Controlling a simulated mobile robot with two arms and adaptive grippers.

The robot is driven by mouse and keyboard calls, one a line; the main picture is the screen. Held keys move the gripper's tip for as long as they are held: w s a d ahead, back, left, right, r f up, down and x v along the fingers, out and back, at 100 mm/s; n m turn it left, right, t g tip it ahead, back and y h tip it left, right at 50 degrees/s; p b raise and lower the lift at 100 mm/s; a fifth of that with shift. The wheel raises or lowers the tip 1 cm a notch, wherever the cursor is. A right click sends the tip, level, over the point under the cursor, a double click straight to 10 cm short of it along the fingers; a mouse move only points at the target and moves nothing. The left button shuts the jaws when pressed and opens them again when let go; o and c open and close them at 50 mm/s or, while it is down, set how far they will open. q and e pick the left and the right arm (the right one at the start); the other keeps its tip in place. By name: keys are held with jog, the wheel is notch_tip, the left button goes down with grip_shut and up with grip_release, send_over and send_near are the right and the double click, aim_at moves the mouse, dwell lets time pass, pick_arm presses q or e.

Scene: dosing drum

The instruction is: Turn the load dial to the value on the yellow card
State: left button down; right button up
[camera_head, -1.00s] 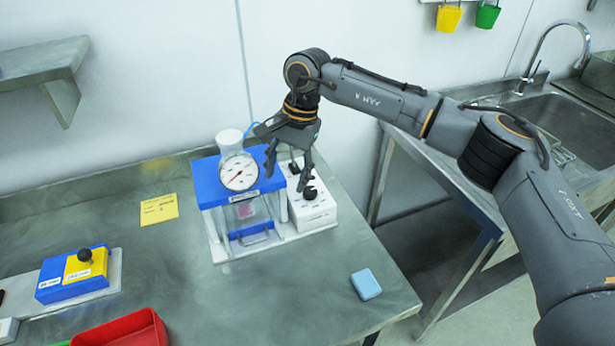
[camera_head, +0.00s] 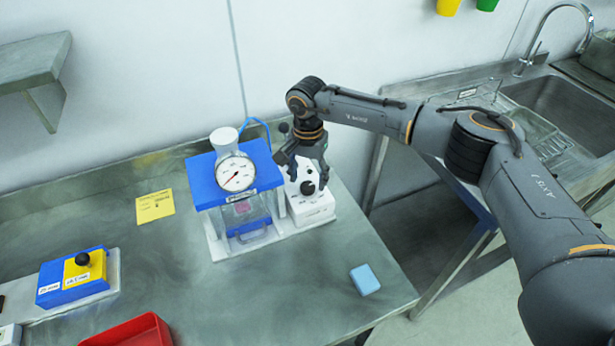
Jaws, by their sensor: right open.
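The yellow card (camera_head: 155,206) lies on the metal bench left of the blue-topped device (camera_head: 262,172); its print is too small to read. A round white gauge (camera_head: 236,174) with a red needle faces me on the device's front. To its right is a white box (camera_head: 312,209) with a black dial (camera_head: 308,187) on its top. My right gripper (camera_head: 308,181) points down over this box, open, its fingers around or just above the dial; contact cannot be told. The gripper hides the back of the box. My left gripper is out of view.
A light blue block (camera_head: 364,280) lies near the bench's right edge. A blue and yellow box with a black knob (camera_head: 83,259) stands at left, and a red tray (camera_head: 130,331) at the front. The sink (camera_head: 560,112) is at right. The bench front middle is clear.

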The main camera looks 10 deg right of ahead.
aim_at(307, 188)
jog(key=shift+s+f, duration=0.1)
jog(key=shift+f, duration=1.1)
jog(key=shift+c, duration=1)
jog(key=c, duration=0.9)
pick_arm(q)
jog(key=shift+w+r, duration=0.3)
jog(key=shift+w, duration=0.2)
pick_arm(e)
jog(key=shift+c, duration=0.2)
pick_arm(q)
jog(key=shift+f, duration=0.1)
